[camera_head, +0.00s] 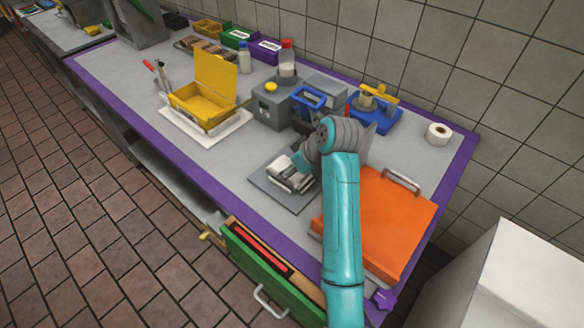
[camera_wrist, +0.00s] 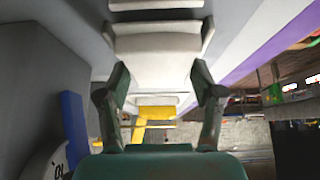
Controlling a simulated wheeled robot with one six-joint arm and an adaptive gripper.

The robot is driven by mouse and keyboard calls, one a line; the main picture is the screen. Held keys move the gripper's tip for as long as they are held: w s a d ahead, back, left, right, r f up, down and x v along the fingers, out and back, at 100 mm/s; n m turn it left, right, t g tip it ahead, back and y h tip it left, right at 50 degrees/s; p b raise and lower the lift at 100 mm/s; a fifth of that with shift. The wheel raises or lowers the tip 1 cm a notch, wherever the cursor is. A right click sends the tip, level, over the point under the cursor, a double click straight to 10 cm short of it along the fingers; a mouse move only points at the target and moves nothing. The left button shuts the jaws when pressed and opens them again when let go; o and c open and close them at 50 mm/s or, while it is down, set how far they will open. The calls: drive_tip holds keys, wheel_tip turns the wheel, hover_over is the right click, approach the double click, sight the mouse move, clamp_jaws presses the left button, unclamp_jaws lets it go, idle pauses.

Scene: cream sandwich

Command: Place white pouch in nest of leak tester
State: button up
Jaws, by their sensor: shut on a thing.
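My gripper (camera_wrist: 158,78) shows in the wrist view with its two dark fingers on either side of a pale white piece (camera_wrist: 156,70), which I take to be the white pouch; its outline merges with the pale fixture beyond. In the head view my gripper (camera_head: 304,160) is low over the right side of a grey plate bearing a white-and-grey fixture (camera_head: 288,180). This may be the leak tester's nest, but I cannot tell for sure. The pouch cannot be told apart from the fixture in the head view, and whether it touches it is unclear.
An orange case (camera_head: 385,215) lies right of my arm. Behind stand a grey machine (camera_head: 270,108) with a yellow button, a blue frame (camera_head: 308,97) and a blue fixture (camera_head: 374,112). An open yellow box (camera_head: 205,100) stands left. The bench's left front is clear.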

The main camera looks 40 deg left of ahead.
drive_tip(key=shift+f, duration=0.2)
drive_tip(key=o, duration=1.2)
drive_tip(key=shift+f, duration=0.1)
drive_tip(key=shift+o, duration=0.2)
drive_tip(key=v, duration=1.2)
